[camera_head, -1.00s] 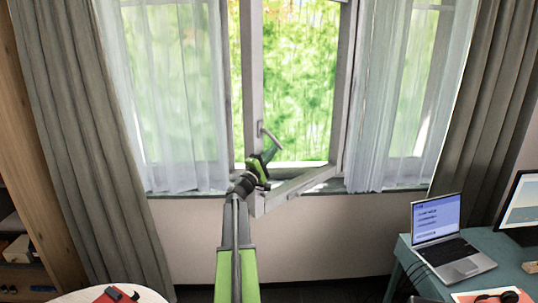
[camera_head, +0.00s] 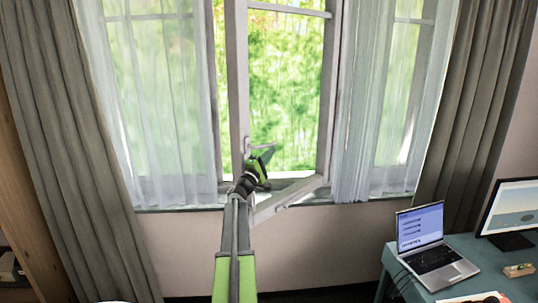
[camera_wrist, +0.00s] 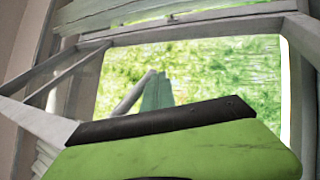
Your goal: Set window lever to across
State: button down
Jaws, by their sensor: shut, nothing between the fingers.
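The window lever (camera_head: 262,146) is a small grey handle on the left upright of the open window sash (camera_head: 239,80). In the head view it points right and lies about level. My gripper (camera_head: 267,156) is shut and empty, just below the lever's free end. In the wrist view the lever (camera_wrist: 133,94) shows as a pale bar beside my grey-green fingers (camera_wrist: 157,92). The two look very close; I cannot tell whether they touch. My green wrist body hides the lower part of that view.
The sash stands swung inward over the sill (camera_head: 180,208). Sheer curtains (camera_head: 150,110) and dark curtains (camera_head: 62,150) hang at both sides. A teal desk (camera_head: 470,262) with a laptop (camera_head: 425,240) and a monitor (camera_head: 512,208) stands at the right.

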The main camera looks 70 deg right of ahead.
jog(key=shift+s+d+r, duration=0.1)
jog(key=shift+r, duration=0.25)
jog(key=shift+f, duration=0.1)
dwell(0.4)
notch_tip(320, 180, down, 14)
jog(key=s+a+b, duration=0.2)
jog(key=b, duration=1.1)
jog(key=shift+r, duration=0.2)
jog(key=shift+s+d, duration=0.1)
jog(key=shift+s, duration=0.05)
